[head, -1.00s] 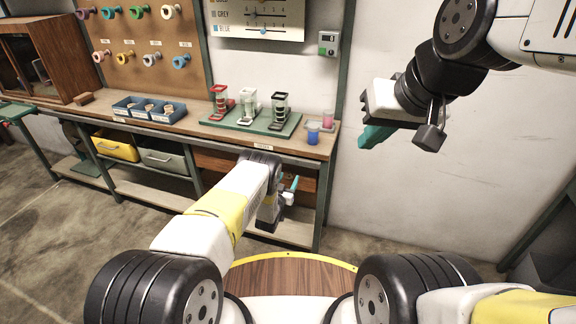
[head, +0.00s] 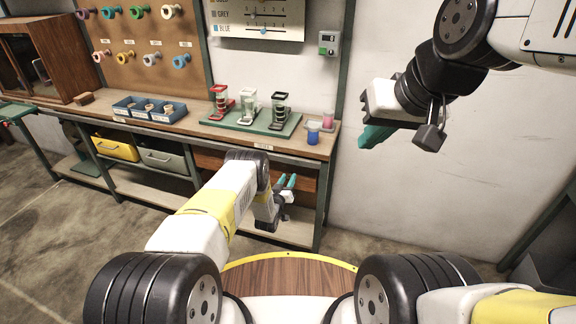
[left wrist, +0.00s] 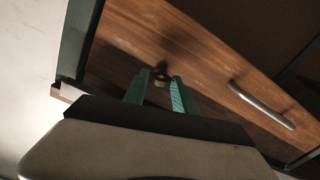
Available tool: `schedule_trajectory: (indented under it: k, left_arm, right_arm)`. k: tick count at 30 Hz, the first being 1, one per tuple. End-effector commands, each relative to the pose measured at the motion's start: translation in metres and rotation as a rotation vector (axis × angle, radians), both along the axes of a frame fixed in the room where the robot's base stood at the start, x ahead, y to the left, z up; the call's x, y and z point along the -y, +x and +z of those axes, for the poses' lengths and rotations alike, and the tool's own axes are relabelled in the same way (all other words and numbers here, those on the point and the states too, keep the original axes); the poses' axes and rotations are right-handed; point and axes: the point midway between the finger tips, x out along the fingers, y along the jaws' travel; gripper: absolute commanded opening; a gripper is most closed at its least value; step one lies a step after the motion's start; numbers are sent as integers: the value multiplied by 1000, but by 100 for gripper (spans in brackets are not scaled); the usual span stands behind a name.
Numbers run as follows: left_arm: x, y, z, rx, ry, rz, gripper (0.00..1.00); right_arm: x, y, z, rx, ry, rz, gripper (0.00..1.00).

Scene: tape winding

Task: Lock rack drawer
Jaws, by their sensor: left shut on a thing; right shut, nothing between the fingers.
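The wooden rack drawer (head: 211,161) sits under the bench top, partly hidden behind my left arm. In the left wrist view its brown front (left wrist: 205,75) fills much of the picture, with a metal bar handle (left wrist: 262,105) to the right. A small brass lock piece (left wrist: 160,79) shows on the front between my fingertips. My left gripper (head: 286,181) is at the drawer front, shut on this brass piece; its two teal fingers (left wrist: 159,82) lie either side of it. My right gripper (head: 373,136) is raised at the right, shut and empty, away from the bench.
On the bench top stand a green tray with several holders (head: 247,122), blue bins (head: 149,108) and small cups (head: 313,132). A yellow bin (head: 115,147) and a grey bin (head: 166,157) sit below. A green bench leg (head: 322,205) stands close right of my left gripper.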

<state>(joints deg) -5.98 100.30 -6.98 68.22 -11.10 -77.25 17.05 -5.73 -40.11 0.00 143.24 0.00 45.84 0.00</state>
Motion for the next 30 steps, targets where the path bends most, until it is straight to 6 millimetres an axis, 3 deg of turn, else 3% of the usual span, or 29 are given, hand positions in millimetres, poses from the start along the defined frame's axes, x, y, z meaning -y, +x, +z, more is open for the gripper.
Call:
schedule_trajectory:
  k: [30]
  left_arm:
    - [-4,2,-2,-294,-912,4,0]
  right_arm:
    - [0,0,0,0,0,0,0]
